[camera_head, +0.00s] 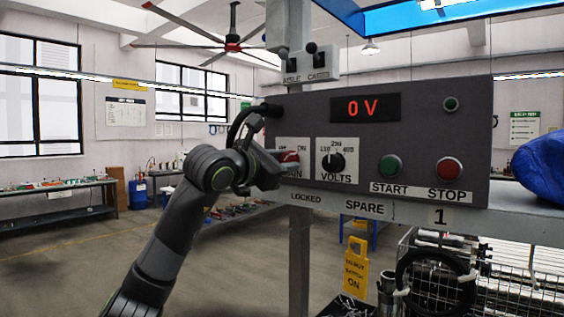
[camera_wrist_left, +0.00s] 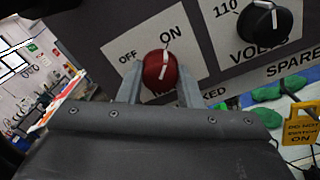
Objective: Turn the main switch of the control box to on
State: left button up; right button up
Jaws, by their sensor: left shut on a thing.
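The grey control box (camera_head: 430,120) faces me, with its display (camera_head: 365,108) reading "0 V". Its main switch is a red knob (camera_wrist_left: 160,72) on a white plate (camera_wrist_left: 127,40) marked OFF and ON. The knob's white pointer line leans up toward the ON mark in the left wrist view. My left gripper (camera_head: 278,168) is at the plate, shut on the red knob, with one finger on each side of it in the left wrist view (camera_wrist_left: 160,88). In the head view the gripper partly hides the knob and the OFF mark. My right gripper is not in view.
Right of the switch are a black VOLTS dial (camera_head: 333,162), a green START button (camera_head: 390,166) and a red STOP button (camera_head: 449,170). A yellow tag (camera_head: 356,268) hangs below the box. A wire basket (camera_head: 510,285) and a blue covered item (camera_head: 542,168) are at the right.

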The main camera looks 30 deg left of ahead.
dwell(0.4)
pick_arm(q)
jog(key=o, duration=1)
jog(key=shift+s, duration=0.1)
jog(key=shift+s+a+b, duration=0.2)
jog(key=shift+s+b, duration=1.3)
jog(key=shift+s, duration=1.35)
jog(key=shift+s+a+b, duration=0.25)
jog(key=shift+s+b, duration=1.2)
jog(key=shift+s, duration=1.45)
jog(key=shift+s+a+b, duration=0.2)
jog(key=shift+s+b, duration=1.3)
jog(key=shift+s, duration=1.35)
